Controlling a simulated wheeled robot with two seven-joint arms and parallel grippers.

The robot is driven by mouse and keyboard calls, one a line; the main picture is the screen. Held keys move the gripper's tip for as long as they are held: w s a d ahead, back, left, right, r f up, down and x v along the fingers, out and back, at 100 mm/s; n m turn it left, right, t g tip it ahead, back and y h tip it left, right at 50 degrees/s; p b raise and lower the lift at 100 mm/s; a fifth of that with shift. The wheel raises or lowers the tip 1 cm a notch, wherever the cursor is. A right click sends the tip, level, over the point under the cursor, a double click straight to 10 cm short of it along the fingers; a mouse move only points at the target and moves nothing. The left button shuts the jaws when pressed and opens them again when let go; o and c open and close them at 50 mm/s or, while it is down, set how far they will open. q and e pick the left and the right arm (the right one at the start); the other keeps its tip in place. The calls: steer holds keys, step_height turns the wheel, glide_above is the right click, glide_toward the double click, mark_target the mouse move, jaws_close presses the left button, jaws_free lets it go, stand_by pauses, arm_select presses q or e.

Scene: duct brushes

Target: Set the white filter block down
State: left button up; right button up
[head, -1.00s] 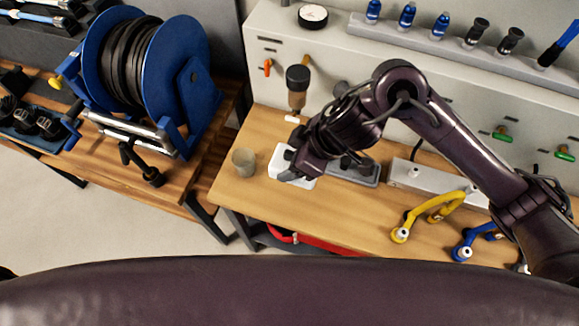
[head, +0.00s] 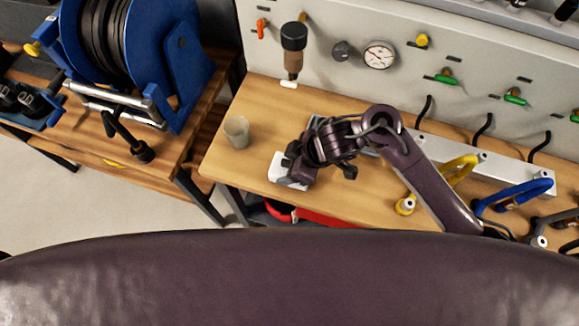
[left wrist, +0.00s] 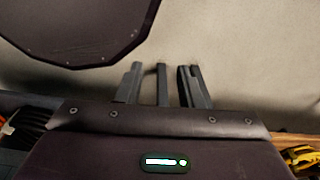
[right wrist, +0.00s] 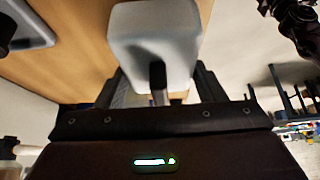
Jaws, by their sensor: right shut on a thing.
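The white filter block (head: 287,172) is near the front edge of the wooden bench, right of and nearer the front than a small grey cup (head: 236,132). My right gripper (head: 291,160) is shut on it from above and hides part of it. In the right wrist view the block (right wrist: 155,38) sits between the two fingers (right wrist: 158,88), with wood behind it at the left. I cannot tell whether its underside touches the bench. My left gripper (left wrist: 163,84) shows only in the left wrist view, its fingers apart with no held object visible.
The bench (head: 232,170) has bare wood around the cup and along the front. A brown bottle-like tool (head: 293,55) is by the back panel. Yellow (head: 455,172) and blue (head: 515,195) handles lie at the right. A blue hose reel (head: 160,60) stands on the left table.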

steer(key=shift+f, duration=0.8)
steer(key=shift+f, duration=0.2)
steer(key=o, duration=1)
steer(key=shift+r, duration=0.15)
